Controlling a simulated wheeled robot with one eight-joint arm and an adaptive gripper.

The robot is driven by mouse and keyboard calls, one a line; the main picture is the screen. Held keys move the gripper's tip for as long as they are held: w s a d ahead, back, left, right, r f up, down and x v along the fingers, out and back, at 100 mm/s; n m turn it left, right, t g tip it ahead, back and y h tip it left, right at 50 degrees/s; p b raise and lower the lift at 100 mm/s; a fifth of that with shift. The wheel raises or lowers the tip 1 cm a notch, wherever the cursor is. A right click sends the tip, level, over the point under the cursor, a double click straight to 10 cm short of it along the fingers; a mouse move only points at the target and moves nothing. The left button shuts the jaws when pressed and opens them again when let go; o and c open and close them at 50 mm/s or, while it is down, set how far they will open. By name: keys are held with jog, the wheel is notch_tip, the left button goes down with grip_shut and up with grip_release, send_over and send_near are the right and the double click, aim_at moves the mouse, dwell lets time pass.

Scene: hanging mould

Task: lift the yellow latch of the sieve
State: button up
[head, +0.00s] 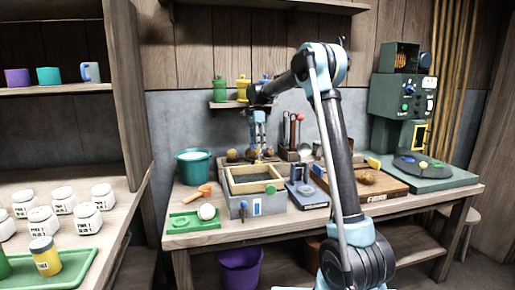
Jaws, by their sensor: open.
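The sieve appears to be the grey box with a light wooden frame (232,188) on top, on the workbench. A green knob and a blue-and-white part (256,208) are on the box's front. My gripper (258,146) points down above and behind the frame, open and apart from the latch. Nothing shows between its fingers.
A teal bucket (194,168) and a green tray (184,223) with a white ball stand left of the box. A blue-grey stand (307,194) is close on its right. A green machine (404,95) stands at the far right. A shelf with small coloured containers hangs behind.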

jog(key=v, duration=1.1)
jog(key=shift+r, duration=0.15)
jog(key=shift+d, duration=0.1)
